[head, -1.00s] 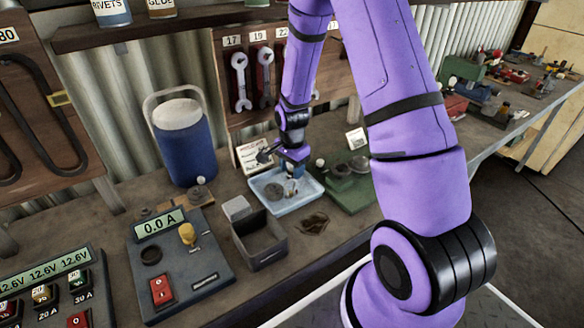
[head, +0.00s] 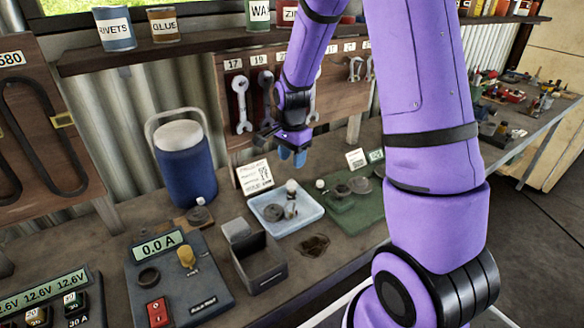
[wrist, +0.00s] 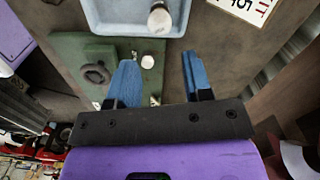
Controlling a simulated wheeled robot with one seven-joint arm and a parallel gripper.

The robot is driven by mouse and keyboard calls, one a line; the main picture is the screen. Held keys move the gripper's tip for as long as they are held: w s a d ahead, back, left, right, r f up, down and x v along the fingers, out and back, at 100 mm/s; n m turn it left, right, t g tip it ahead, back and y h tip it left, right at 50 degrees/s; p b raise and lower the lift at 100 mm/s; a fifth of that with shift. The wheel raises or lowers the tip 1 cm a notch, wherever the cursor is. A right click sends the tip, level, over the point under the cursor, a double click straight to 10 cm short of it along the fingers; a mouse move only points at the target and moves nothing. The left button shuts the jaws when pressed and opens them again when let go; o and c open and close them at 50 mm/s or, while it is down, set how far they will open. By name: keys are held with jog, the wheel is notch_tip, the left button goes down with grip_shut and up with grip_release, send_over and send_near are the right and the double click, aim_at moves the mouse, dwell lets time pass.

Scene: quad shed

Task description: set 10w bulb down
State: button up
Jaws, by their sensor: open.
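A white-topped bulb (head: 291,187) stands in the pale blue tray (head: 305,220) on the bench, beside small grey parts. Its round white top also shows in the wrist view (wrist: 160,17), inside the tray's edge (wrist: 110,20). Which wattage it is cannot be read. My gripper (head: 292,156) is above and behind the tray, with its blue fingers apart and nothing between them. In the wrist view the gripper (wrist: 158,58) is open, clear of the bulb.
A green board (head: 352,208) with a grey round part and a small white knob lies right of the tray. A grey open bin (head: 262,262) stands in front-left. A blue cooler (head: 188,170) and a sign card (head: 256,177) stand behind. Wrenches hang on the back board.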

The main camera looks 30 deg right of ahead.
jog(key=s+a+r+n+t, duration=0.1)
jog(key=s+a+r+n, duration=0.15)
jog(key=r, duration=0.35)
jog(key=s+a+r+n+t, duration=0.1)
jog(key=s+r+n, duration=0.1)
jog(key=s+r, duration=0.3)
jog(key=s+a+r+n+t, duration=0.1)
jog(key=s+r+n, duration=0.15)
jog(key=r, duration=0.45)
jog(key=s+a+r+n+t, duration=0.1)
jog(key=s+r+n, duration=0.2)
jog(key=s, duration=0.5)
jog(key=s+a+r+n+t, duration=0.1)
jog(key=s+a+r+n, duration=0.1)
jog(key=s+r+n, duration=0.2)
jog(key=s+n, duration=0.1)
jog(key=s, duration=0.2)
jog(key=shift+s+a+r, duration=0.25)
jog(key=shift+s+a, duration=0.05)
jog(key=shift+s, duration=0.1)
